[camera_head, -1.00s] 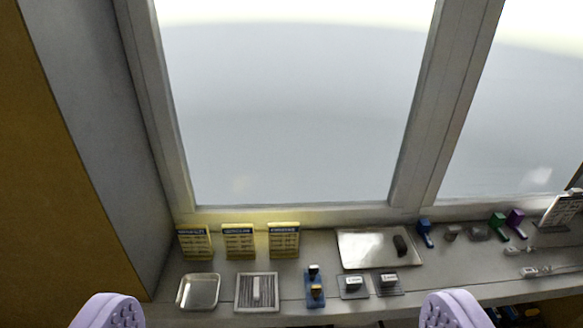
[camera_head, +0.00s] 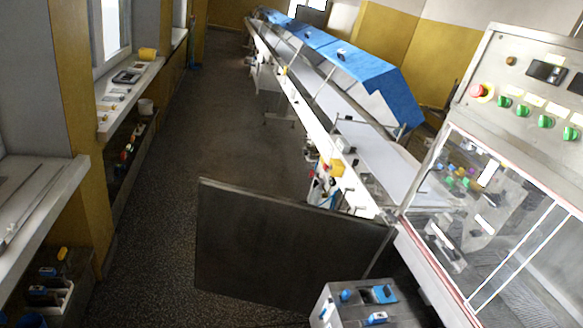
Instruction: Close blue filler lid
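I cannot pick out the blue filler lid with certainty. A large angled blue cover (camera_head: 372,80) stands raised over the long conveyor line at the upper middle and right. A small grey box (camera_head: 340,312) at the bottom edge carries several small blue parts (camera_head: 383,293) on its top, too small to tell whether one is an open lid. My gripper is not in this view.
A dark upright panel (camera_head: 285,250) stands across the floor before the conveyor (camera_head: 375,160). A clear-walled machine (camera_head: 500,215) with a button panel (camera_head: 535,90) fills the right. Window shelves (camera_head: 130,95) line the left. Dark floor (camera_head: 215,120) lies open between shelves and conveyor.

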